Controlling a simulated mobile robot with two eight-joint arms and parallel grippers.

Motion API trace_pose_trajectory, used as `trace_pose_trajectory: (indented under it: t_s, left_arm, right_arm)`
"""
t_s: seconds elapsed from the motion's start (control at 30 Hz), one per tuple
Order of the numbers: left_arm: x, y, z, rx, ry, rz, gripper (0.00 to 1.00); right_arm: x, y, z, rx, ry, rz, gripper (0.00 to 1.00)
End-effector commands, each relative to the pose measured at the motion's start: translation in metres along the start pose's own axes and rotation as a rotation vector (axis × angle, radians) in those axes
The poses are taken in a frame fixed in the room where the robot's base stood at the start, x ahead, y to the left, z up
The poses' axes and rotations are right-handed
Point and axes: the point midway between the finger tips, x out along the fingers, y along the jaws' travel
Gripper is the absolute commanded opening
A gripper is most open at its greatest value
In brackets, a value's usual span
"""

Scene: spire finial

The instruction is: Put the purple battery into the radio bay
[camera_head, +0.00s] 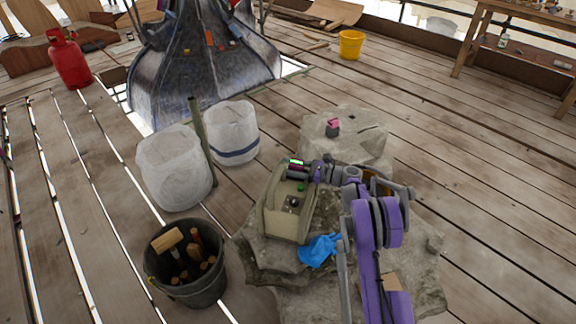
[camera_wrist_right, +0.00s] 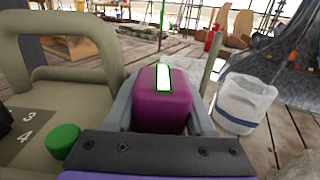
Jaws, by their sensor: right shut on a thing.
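The purple battery (camera_wrist_right: 163,112) has a white strip edged in green on top. In the right wrist view it stands between the fingers of my right gripper (camera_wrist_right: 160,100), which is shut on it. In the head view the battery (camera_head: 296,162) and the gripper (camera_head: 303,169) are at the far end of the olive-beige radio (camera_head: 272,220), over or beside its edge. The radio stands on a rock. In the wrist view its handle (camera_wrist_right: 75,18) and green knob (camera_wrist_right: 63,141) are left of the gripper. The inside of the bay is hidden. My left gripper is out of view.
Another stone block (camera_head: 350,150) behind carries a small pink and dark object (camera_head: 333,127). A bucket of tools (camera_head: 187,290) and two white sacks (camera_head: 172,170) stand left. Plank floor is open at right.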

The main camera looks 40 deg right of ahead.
Motion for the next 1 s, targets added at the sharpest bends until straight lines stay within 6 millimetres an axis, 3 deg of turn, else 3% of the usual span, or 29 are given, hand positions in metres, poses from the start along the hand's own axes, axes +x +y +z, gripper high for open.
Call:
trace_pose_trajectory:
  t_s: [0.17, 0.2, 0.37, 0.73, 1.0]
  left_arm:
    - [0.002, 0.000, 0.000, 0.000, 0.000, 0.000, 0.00]
    - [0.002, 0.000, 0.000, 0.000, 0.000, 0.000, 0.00]
    - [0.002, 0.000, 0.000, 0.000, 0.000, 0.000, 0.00]
    - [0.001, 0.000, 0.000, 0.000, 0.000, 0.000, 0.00]
    - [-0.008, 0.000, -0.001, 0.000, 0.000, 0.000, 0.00]
  right_arm:
    - [0.000, 0.000, -0.005, 0.000, -0.001, 0.000, 0.00]
    - [0.000, 0.000, -0.004, 0.000, -0.001, 0.000, 0.60]
    - [0.000, 0.000, -0.004, 0.000, 0.000, 0.000, 0.89]
    - [-0.005, 0.000, -0.004, 0.000, 0.001, -0.001, 0.90]
    - [-0.052, -0.001, -0.003, -0.001, 0.001, -0.003, 0.90]
